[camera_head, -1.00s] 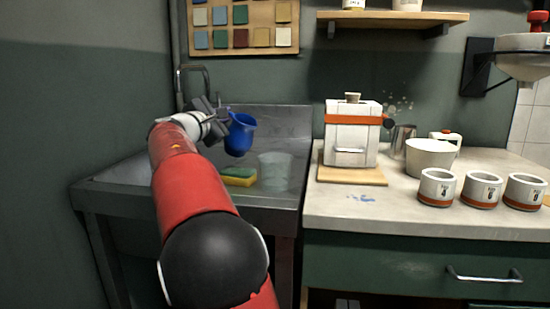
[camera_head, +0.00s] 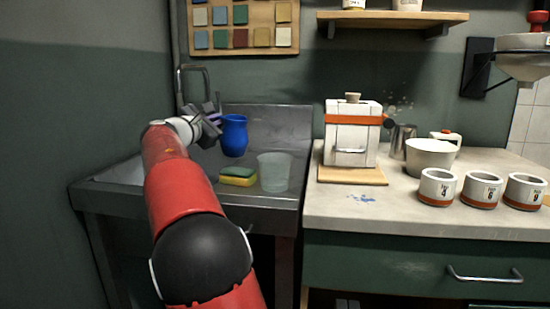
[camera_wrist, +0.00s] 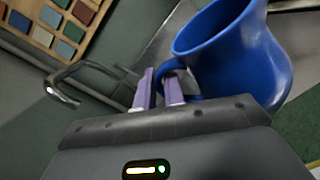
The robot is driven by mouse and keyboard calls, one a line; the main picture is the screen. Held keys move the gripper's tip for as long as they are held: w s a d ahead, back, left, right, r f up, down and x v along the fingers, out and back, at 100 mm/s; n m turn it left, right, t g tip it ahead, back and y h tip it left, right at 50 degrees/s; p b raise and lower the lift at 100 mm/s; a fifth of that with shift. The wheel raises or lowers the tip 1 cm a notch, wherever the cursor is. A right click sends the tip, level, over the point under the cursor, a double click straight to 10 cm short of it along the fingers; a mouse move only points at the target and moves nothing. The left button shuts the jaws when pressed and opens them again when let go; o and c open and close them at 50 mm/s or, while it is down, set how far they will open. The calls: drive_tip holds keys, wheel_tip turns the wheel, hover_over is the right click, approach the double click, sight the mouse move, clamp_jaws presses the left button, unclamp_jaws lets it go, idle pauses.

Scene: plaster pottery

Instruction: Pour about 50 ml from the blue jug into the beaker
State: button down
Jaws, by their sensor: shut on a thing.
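The blue jug (camera_head: 235,136) is nearly upright in the head view, up and to the left of the beaker. My gripper (camera_head: 216,119) is at its left side, shut on its handle. In the wrist view the purple-padded fingers of my gripper (camera_wrist: 159,90) close on the handle of the blue jug (camera_wrist: 245,60). The jug's inside is mostly hidden, so its liquid does not show. The clear beaker (camera_head: 274,172) stands upright in the steel sink area. I cannot tell how much it holds.
A yellow and green sponge (camera_head: 238,177) lies just left of the beaker. A faucet (camera_head: 194,84) rises behind my gripper. On the counter to the right stand a white press-like box (camera_head: 351,145) on a board, a white bowl (camera_head: 431,158) and several numbered pots (camera_head: 437,188).

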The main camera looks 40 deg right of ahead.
drive_tip(key=shift+w+a+f+n, duration=0.1)
drive_tip(key=shift+w+f+n, duration=0.45)
drive_tip(key=shift+n, duration=0.25)
idle(1.1)
